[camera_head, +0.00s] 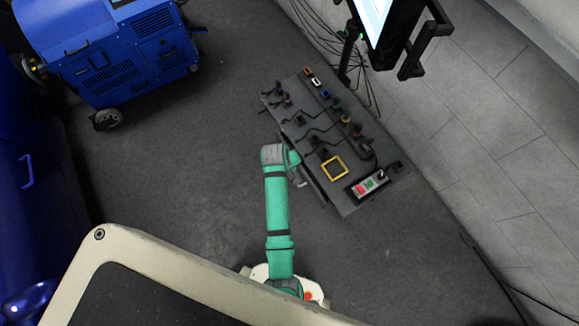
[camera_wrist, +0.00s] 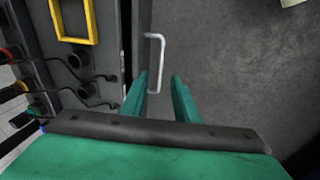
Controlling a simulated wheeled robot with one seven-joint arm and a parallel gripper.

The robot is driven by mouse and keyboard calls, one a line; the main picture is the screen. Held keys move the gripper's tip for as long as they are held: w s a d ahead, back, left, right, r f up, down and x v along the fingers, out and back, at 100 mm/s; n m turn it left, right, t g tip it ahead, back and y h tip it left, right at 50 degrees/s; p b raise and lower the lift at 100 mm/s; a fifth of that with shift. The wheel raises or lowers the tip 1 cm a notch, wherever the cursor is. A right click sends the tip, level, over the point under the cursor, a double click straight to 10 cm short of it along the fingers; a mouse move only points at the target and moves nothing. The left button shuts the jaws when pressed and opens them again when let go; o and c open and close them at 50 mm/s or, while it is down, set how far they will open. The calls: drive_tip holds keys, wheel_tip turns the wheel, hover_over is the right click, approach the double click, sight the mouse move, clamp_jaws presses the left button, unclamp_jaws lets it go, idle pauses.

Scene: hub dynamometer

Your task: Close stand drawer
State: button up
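The stand (camera_head: 340,140) is a dark grey bench with cables and connectors on top. Its drawer (camera_head: 314,186) shows as a dark strip jutting out along the stand's left side, partly hidden by my arm. In the wrist view, the drawer (camera_wrist: 143,22) lies right of the stand top, with a thin dark gap between them. Its pale bar handle (camera_wrist: 161,62) stands out to the right. My gripper (camera_wrist: 160,84) is open, its two green fingers apart, with the near end of the handle between the tips, close to the left finger. Contact cannot be told.
A yellow square frame (camera_head: 335,168) and a red-green button box (camera_head: 367,185) sit on the stand top. A monitor (camera_head: 385,25) stands behind it. A blue machine on wheels (camera_head: 125,50) is at upper left. The grey floor (camera_head: 190,165) left of the stand is clear.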

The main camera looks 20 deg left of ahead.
drive_tip(key=x, duration=0.9)
drive_tip(key=shift+w+a+f+n+g+h, duration=0.25)
drive_tip(key=shift+w+a+n+g+h, duration=0.05)
drive_tip(key=shift+w+a, duration=0.15)
drive_tip(key=shift+c, duration=0.3)
clamp_jaws()
